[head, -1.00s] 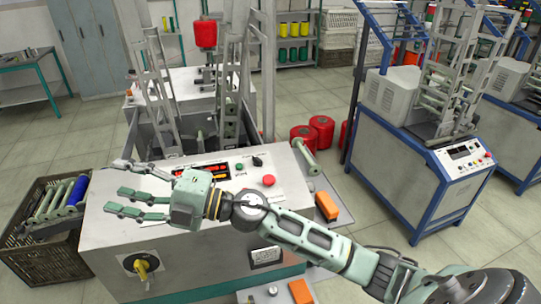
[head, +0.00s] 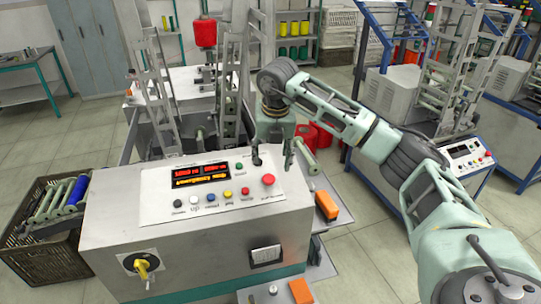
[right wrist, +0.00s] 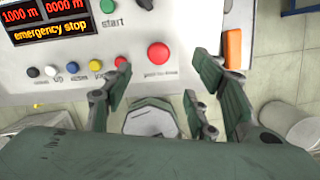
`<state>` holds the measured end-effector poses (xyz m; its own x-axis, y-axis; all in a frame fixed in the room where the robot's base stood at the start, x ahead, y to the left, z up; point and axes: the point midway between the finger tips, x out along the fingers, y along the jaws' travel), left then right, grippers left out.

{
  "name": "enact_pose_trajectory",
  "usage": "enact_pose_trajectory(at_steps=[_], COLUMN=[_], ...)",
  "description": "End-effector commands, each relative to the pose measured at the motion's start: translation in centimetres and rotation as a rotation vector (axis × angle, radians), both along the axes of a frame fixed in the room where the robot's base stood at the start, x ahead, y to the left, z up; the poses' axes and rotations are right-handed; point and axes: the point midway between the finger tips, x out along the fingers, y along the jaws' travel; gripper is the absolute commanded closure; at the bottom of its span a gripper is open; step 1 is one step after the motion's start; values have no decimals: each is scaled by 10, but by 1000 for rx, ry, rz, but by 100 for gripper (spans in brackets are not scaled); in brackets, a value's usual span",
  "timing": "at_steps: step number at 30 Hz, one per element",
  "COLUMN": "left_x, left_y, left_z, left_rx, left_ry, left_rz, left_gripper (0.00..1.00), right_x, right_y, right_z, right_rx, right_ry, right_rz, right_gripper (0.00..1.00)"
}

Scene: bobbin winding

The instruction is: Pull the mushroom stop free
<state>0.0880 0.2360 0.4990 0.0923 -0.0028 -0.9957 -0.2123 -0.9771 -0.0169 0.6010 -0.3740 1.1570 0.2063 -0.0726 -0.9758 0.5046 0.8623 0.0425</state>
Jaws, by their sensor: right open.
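The mushroom stop (head: 268,180) is a round red button at the right end of the winding machine's control panel (head: 157,211). In the right wrist view the red button (right wrist: 158,54) shows whole, with nothing on it. My right gripper (head: 272,162) points down over the panel's right end, just behind the button in the head view. In the right wrist view its spread fingers (right wrist: 161,78) flank the button's line on both sides, empty and apparently apart from it. The display (right wrist: 52,22) reads "emergency stop". My left gripper is not in view.
A row of small coloured buttons (head: 211,197) lies left of the stop, and a green start button (right wrist: 108,6) lies behind it. An orange box (head: 327,206) is beside the machine. A crate of spools (head: 47,262) stands at the left.

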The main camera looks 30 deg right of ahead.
Motion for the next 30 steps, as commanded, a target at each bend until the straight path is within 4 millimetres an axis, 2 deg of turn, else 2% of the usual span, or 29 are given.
enact_pose_trajectory(at_steps=[30], left_x=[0], left_y=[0], left_z=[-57], left_rx=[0], left_ry=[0], left_rz=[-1], left_gripper=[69], right_x=[18], right_y=[-5], right_z=[-91], right_rx=[3], right_ry=[1], right_rz=[5], right_gripper=[47])
